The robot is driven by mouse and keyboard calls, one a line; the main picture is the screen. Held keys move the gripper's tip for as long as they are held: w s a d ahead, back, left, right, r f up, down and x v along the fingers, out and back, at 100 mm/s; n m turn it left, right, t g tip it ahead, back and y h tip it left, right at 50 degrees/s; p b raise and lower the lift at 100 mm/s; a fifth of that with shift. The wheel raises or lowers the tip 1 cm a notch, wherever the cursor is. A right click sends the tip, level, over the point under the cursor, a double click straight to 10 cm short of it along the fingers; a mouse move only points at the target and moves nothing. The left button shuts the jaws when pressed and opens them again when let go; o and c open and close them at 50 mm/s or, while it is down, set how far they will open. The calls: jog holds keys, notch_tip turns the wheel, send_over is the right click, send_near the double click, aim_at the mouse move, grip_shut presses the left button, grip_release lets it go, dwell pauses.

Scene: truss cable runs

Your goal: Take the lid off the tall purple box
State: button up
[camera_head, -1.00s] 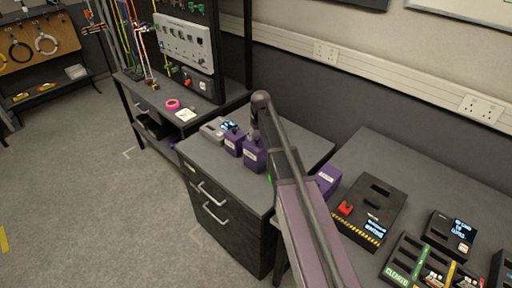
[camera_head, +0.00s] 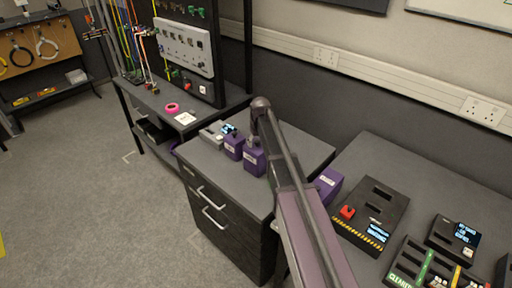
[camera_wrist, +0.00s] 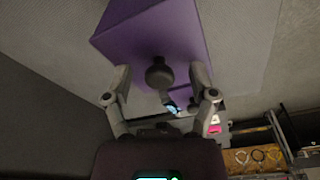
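In the wrist view a purple box (camera_wrist: 165,35) fills the top of the picture, with a dark round knob (camera_wrist: 160,74) on it. My gripper (camera_wrist: 160,85) is open, one finger on each side of the knob, with gaps between the fingers and the knob. In the head view two purple boxes with white labels stand on the drawer cabinet: a nearer one (camera_head: 254,160) and one just left of it (camera_head: 233,148). My arm hides the fingers there. I cannot tell for certain which box the wrist view shows.
A grey device (camera_head: 212,135) stands beside the boxes on the drawer cabinet (camera_head: 290,150). Another purple block (camera_head: 328,186) and a black case (camera_head: 372,212) with a red knob are on the right bench. A pink ring (camera_head: 172,107) lies on the left bench.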

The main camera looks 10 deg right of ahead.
grip_shut()
jog(key=shift+r, duration=0.15)
notch_tip(320, 180, up, 3)
jog(key=p, duration=0.3)
jog(key=shift+f, duration=0.2)
jog(key=s+d+r+p, duration=0.1)
jog(key=s+d, duration=0.1)
jog(key=s, duration=0.5)
jog(key=s+d+r+p, duration=0.1)
jog(key=s+d, duration=0.1)
jog(key=s, duration=0.6)
jog(key=shift+s+d, duration=0.15)
jog(key=shift+d, duration=0.2)
